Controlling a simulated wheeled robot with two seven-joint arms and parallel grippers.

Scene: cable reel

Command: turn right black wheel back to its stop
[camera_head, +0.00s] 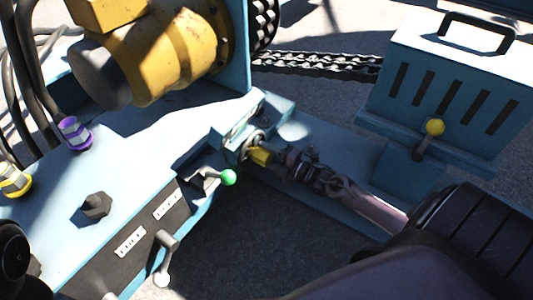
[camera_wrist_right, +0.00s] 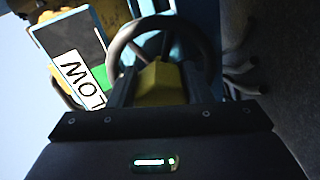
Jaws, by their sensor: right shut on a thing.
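The right black wheel (camera_wrist_right: 203,42) is a dark ring in the right wrist view, with a yellow block (camera_wrist_right: 162,84) in front of its middle. I cannot tell the wheel's turn angle. My left gripper is not in view.
A blue panel carries a black knob (camera_head: 95,207) and a lower lever (camera_head: 165,258). A slotted blue box (camera_head: 445,85) has a yellow-ball lever (camera_head: 435,127). A yellow motor (camera_head: 165,55) is behind.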

